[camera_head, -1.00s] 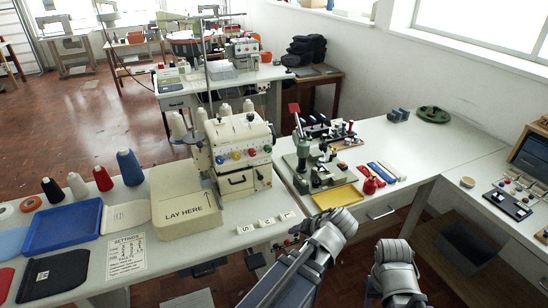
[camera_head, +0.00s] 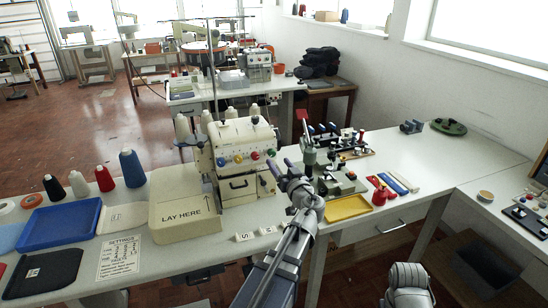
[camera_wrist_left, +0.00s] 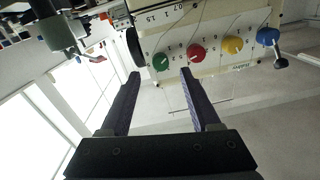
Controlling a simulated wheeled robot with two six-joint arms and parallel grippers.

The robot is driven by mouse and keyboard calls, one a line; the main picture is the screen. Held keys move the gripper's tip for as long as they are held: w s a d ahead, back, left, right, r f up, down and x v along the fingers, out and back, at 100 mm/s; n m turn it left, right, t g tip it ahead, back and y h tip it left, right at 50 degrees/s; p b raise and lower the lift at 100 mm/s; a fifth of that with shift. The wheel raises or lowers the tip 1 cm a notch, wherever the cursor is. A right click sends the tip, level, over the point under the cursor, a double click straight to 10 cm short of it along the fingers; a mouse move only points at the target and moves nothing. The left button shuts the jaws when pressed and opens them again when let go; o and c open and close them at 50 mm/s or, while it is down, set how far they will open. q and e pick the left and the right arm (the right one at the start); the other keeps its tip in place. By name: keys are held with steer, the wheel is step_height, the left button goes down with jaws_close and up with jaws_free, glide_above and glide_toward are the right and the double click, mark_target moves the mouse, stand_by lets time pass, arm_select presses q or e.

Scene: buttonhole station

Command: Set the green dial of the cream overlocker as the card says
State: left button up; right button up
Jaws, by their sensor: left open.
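The cream overlocker (camera_head: 238,136) stands on the front table with a row of blue, yellow, red and green dials on its front. The green dial (camera_head: 271,152) is the rightmost in the head view. In the left wrist view, where the machine appears inverted, the green dial (camera_wrist_left: 160,62) is leftmost, beside the red one. My left gripper (camera_head: 281,166) is open and empty in front of the dial. Its fingertips (camera_wrist_left: 161,75) straddle the dial's line, with the dial seemingly just beyond them. The settings card (camera_head: 120,258) lies on the table; its writing is too small to read.
A cream "LAY HERE" board (camera_head: 184,215) sits left of the machine. A green machine (camera_head: 325,172) and a yellow tray (camera_head: 348,207) stand close on the right. Small label blocks (camera_head: 245,237) lie at the front. A blue tray (camera_head: 60,222) is at left.

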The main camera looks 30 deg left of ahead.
mark_target(273, 155)
arm_select(q)
steer(key=x, duration=0.5)
steer(key=shift+w+a, duration=0.15)
steer(key=shift+a, duration=0.15)
jaws_close()
stand_by(0.4)
